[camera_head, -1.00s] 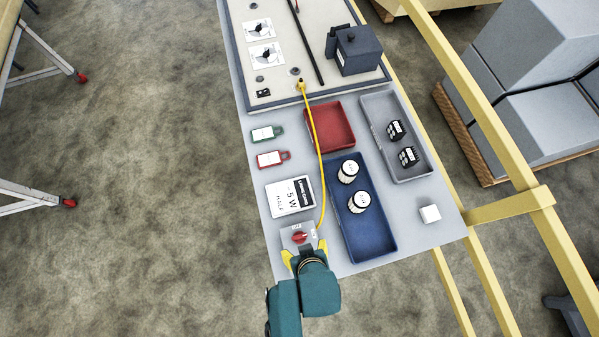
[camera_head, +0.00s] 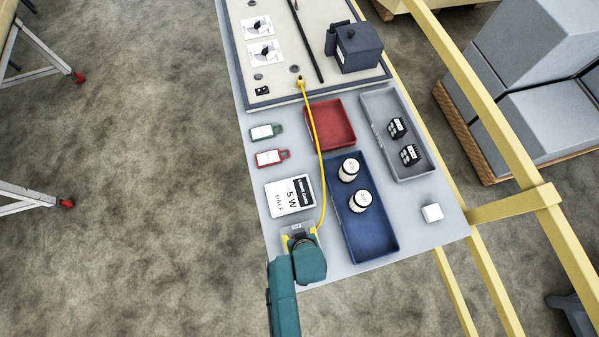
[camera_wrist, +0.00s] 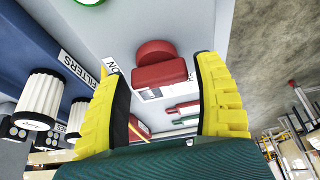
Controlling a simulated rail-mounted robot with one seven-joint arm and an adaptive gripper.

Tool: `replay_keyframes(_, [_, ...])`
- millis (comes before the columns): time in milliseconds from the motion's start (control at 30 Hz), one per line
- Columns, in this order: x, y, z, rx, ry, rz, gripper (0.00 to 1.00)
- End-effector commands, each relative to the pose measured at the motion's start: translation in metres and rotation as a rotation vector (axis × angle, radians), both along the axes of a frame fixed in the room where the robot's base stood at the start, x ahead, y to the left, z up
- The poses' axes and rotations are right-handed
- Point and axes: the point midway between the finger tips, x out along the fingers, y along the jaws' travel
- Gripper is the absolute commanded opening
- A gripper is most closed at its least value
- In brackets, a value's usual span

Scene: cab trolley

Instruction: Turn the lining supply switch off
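The lining supply switch is a red rotary knob (camera_wrist: 155,68) on a small grey plate. In the wrist view it lies between my gripper's yellow fingers, with a gap visible on each side. An ON label (camera_wrist: 112,66) shows left of the knob. My gripper (camera_wrist: 161,72) is open around the knob; I cannot tell whether either finger touches it. In the head view my gripper (camera_head: 300,240) is over the switch plate (camera_head: 287,231) at the trolley's near end and hides the knob. A yellow cable (camera_head: 316,150) runs from the plate to the far panel.
A white lining card (camera_head: 289,195) lies just beyond the switch. A blue tray (camera_head: 376,238) with two filters is close on the right. Red tray (camera_head: 340,112), grey tray (camera_head: 408,167), two tags and a white block (camera_head: 432,212) share the trolley top.

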Motion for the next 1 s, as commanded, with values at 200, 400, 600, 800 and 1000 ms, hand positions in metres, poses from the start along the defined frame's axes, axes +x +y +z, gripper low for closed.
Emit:
replay_keyframes(200, [-0.0002,0.0000,0.0001,0.000,0.000,0.000,0.24])
replay_keyframes(400, [-0.0002,-0.0002,0.0004,0.000,0.000,0.007,0.19])
replay_keyframes(600, [-0.0001,-0.0003,0.0013,0.001,0.001,0.059,0.19])
replay_keyframes(800, [0.0001,-0.0009,0.0023,0.001,0.001,0.181,0.19])
replay_keyframes(1000, [0.0005,-0.0007,0.0020,0.003,0.002,0.358,0.19])
